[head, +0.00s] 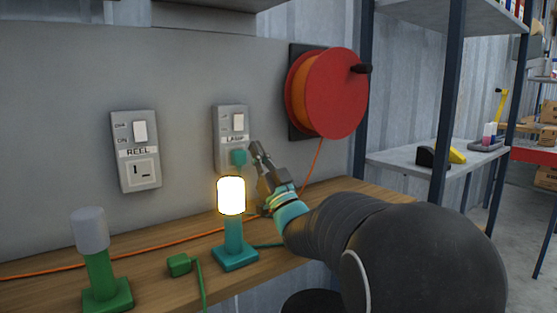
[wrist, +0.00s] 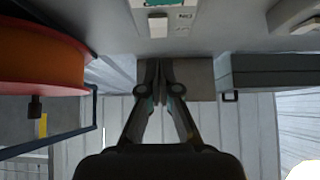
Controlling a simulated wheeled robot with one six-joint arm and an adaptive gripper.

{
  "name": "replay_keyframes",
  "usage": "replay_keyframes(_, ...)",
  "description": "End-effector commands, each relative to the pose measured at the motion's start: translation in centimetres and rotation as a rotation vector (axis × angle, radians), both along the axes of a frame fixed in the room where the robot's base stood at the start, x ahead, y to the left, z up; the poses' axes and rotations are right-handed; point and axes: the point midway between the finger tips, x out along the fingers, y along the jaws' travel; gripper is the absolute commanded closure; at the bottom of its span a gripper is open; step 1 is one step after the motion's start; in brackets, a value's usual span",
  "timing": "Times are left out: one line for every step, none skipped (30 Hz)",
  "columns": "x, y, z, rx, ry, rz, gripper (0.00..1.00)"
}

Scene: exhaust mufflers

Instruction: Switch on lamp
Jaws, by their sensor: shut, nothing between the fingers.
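The teal lamp (head: 233,235) stands upright on the bench and its bulb (head: 231,195) glows bright. The wall panel labelled LAMP (head: 223,140) has a white switch (head: 238,121) at its top and a teal plug (head: 239,157) in its lower part. The switch also shows in the wrist view (wrist: 158,25). My gripper (head: 257,147) is shut and empty, just right of the LAMP panel. Its closed fingertips (wrist: 158,75) are below the switch in the wrist view. I cannot tell whether they touch the panel.
A green lamp (head: 97,269) stands unlit at the left, with a green plug (head: 180,264) lying loose on the wooden bench (head: 150,262). A REEL panel (head: 136,151) is on the wall. A red cable reel (head: 334,92) hangs right of the LAMP panel, its orange cable running down.

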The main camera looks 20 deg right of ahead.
Motion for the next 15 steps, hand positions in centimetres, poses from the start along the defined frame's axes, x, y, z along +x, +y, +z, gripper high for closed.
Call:
replay_keyframes(-1.2,-0.4,0.1,-0.001,-0.001,-0.003,1.00)
replay_keyframes(-1.8,-0.6,0.0,-0.001,0.000,-0.003,1.00)
replay_keyframes(-2.6,-0.8,0.0,-0.001,0.000,-0.003,1.00)
replay_keyframes(-3.2,-1.0,0.0,0.000,0.000,-0.003,1.00)
replay_keyframes(-3.8,-1.2,0.0,0.000,0.001,-0.003,1.00)
replay_keyframes(-4.6,-1.4,0.0,-0.002,0.000,-0.003,1.00)
replay_keyframes(-5.1,-1.5,0.0,-0.002,0.000,-0.003,1.00)
replay_keyframes(-5.6,-1.7,0.0,-0.001,0.000,-0.003,1.00)
replay_keyframes(-6.3,-1.9,0.0,-0.001,-0.001,-0.003,1.00)
replay_keyframes(-6.7,-2.0,0.0,0.000,0.001,-0.003,1.00)
replay_keyframes(-7.1,-2.1,0.0,0.000,0.001,-0.001,1.00)
replay_keyframes(-7.5,-2.2,0.0,-0.001,0.001,-0.002,1.00)
replay_keyframes(-7.8,-2.3,0.0,-0.001,0.001,-0.002,1.00)
replay_keyframes(-8.1,-2.4,0.0,-0.001,0.002,-0.002,1.00)
replay_keyframes(-8.4,-2.5,0.0,-0.001,0.002,-0.001,1.00)
